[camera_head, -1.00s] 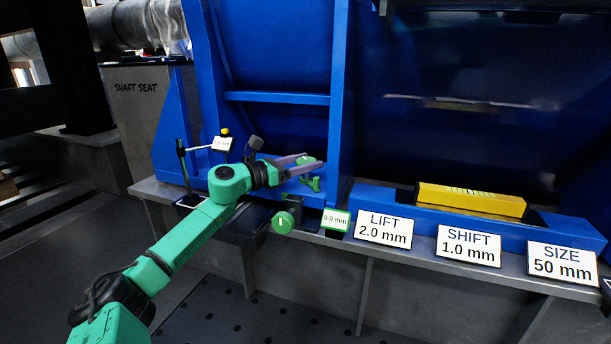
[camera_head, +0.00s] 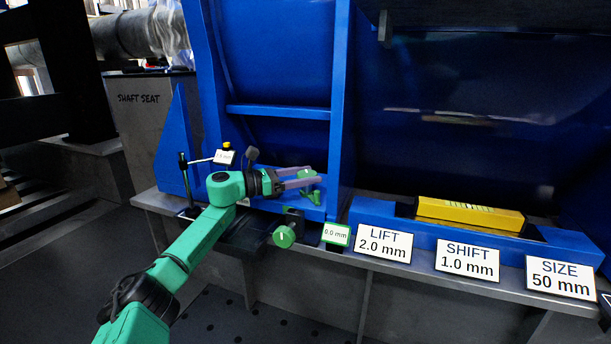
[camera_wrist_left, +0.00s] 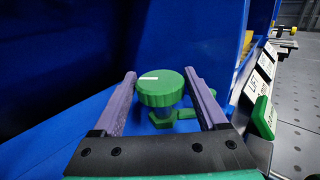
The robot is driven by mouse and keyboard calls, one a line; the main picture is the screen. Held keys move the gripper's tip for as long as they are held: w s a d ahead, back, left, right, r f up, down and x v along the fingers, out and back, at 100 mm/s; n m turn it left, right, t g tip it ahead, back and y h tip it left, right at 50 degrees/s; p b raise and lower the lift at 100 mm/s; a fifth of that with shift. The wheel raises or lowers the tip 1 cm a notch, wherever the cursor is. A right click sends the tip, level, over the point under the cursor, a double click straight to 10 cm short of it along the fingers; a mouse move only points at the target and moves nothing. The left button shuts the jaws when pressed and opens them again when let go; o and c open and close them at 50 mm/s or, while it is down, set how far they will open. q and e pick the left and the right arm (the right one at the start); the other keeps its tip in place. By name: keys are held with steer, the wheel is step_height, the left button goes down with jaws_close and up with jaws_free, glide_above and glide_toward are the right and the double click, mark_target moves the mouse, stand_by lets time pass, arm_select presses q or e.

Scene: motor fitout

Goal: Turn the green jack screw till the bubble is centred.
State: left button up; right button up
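The green jack screw (camera_head: 307,196) stands on the blue foot of the motor housing, left of the blue upright. In the left wrist view its round green head (camera_wrist_left: 160,88) carries a white mark, with a green arm lower on its right. My left gripper (camera_head: 313,176) is open, its two purple-grey fingers on either side of the head; in the wrist view gaps show on both sides. The yellow spirit level (camera_head: 470,215) lies on the blue rail at right; its bubble is too small to make out. My right gripper is not in view.
A second green knob (camera_head: 284,236) sits lower in front, beside a 0.0 mm display (camera_head: 336,234). A dial gauge (camera_head: 224,157) on a black stand is left of the gripper. Signs read LIFT (camera_head: 383,243), SHIFT (camera_head: 467,261) and SIZE (camera_head: 561,278).

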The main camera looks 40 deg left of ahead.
arm_select(q)
steer(key=shift+o, duration=0.9)
steer(key=shift+s+a, duration=0.1)
steer(key=p+v, duration=0.5)
steer(key=v, duration=0.9)
steer(key=shift+s+a, duration=0.1)
steer(key=shift+s, duration=0.05)
